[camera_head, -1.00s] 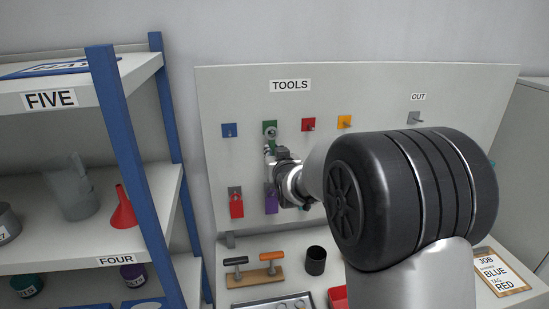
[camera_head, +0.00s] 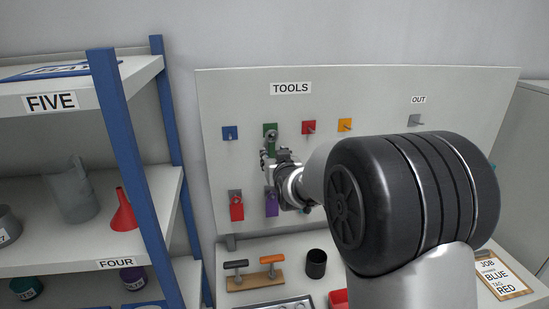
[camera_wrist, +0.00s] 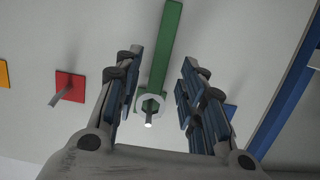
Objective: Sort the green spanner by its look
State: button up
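The green spanner has a green handle (camera_wrist: 165,45) and a grey ring end (camera_wrist: 150,103). In the wrist view a peg shows at the ring, and the spanner lies against the tool board between my fingers. In the head view its ring (camera_head: 271,137) is at the green square (camera_head: 269,128) on the board, and most of the handle is hidden by my gripper (camera_head: 268,158). My gripper is open in the wrist view (camera_wrist: 157,85), with visible gaps between its fingers and the spanner.
The TOOLS board (camera_head: 370,95) has blue (camera_head: 229,132), red (camera_head: 308,127) and orange (camera_head: 345,124) hook squares, and a grey OUT hook (camera_head: 414,120). Red (camera_head: 237,210) and purple (camera_head: 271,205) tags hang below. A shelf post (camera_head: 135,180) stands left. A job card (camera_head: 502,274) reads BLUE, TAG RED.

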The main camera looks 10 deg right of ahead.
jog(key=shift+s, duration=0.1)
jog(key=v, duration=1.2)
jog(key=s+f+g+b, duration=0.1)
jog(key=s+f+g, duration=0.2)
jog(key=s, duration=0.9)
jog(key=s+f+g+b, duration=0.2)
jog(key=s+f+g, duration=0.2)
jog(key=s, duration=0.8)
jog(key=s+f+g+b, duration=0.1)
jog(key=s+f+g, duration=0.3)
jog(key=s, duration=0.8)
jog(key=shift+f, duration=0.6)
